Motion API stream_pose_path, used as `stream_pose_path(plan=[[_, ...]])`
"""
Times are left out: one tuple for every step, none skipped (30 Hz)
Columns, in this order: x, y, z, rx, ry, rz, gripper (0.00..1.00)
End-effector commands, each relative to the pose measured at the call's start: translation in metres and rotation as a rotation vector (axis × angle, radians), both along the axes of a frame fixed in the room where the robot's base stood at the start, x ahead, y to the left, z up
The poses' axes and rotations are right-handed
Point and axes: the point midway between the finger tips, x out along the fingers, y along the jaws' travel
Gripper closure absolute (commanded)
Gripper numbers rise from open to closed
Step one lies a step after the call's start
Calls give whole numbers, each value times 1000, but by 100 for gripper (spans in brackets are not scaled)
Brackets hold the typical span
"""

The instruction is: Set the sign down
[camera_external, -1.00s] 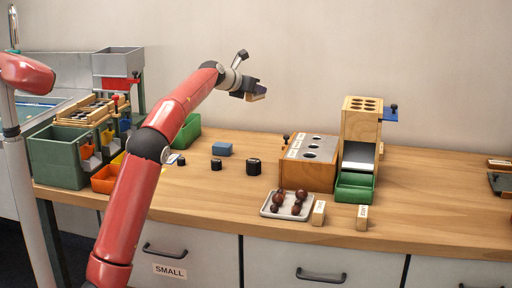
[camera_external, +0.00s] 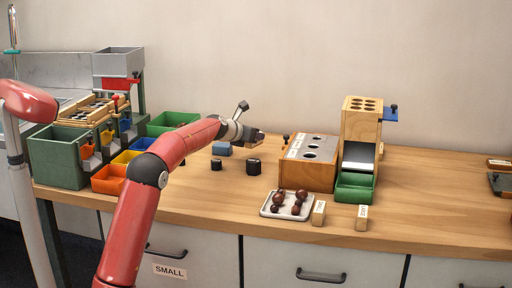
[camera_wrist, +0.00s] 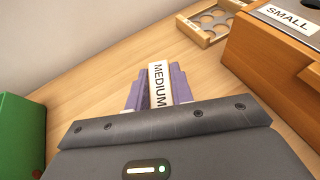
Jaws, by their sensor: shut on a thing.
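My gripper (camera_external: 259,138) is above the table, left of the slanted wooden box with holes (camera_external: 308,172). It is shut on a sign, a small wooden block with a white label reading MEDIUM (camera_wrist: 158,86). In the wrist view the sign stands between my two purple fingers (camera_wrist: 159,90). Its lower part is hidden by the gripper body. In the external view the sign is too small to read, and I cannot tell whether it touches the table.
Two small label blocks (camera_external: 318,213) (camera_external: 362,218) stand at the front beside a white tray (camera_external: 266,210) of chestnuts. A wooden box labelled SMALL (camera_wrist: 270,62) and a green bin (camera_wrist: 20,130) flank the gripper.

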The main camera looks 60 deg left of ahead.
Motion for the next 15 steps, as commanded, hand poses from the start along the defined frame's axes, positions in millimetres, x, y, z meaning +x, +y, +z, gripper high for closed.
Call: stream_pose_path(plan=[[0, 0, -9, -2, 1, 0, 100], [0, 0, -14, -2, 1, 2, 100], [-1, 1, -21, -3, 1, 2, 100], [-1, 1, -26, -3, 1, 2, 100], [-1, 1, -31, -3, 2, 1, 100], [-1, 1, -36, -1, 2, 1, 100], [-1, 1, -39, -1, 2, 1, 100], [0, 0, -40, -1, 1, 1, 100], [0, 0, -40, -1, 0, 1, 100], [0, 0, -39, 0, 0, 1, 100], [0, 0, -38, 0, 0, 1, 100], [0, 0, -38, 0, 0, 0, 100], [0, 0, -38, 0, 0, 0, 100], [0, 0, -38, 0, 0, 0, 100], [0, 0, -38, 0, 1, 0, 100]])
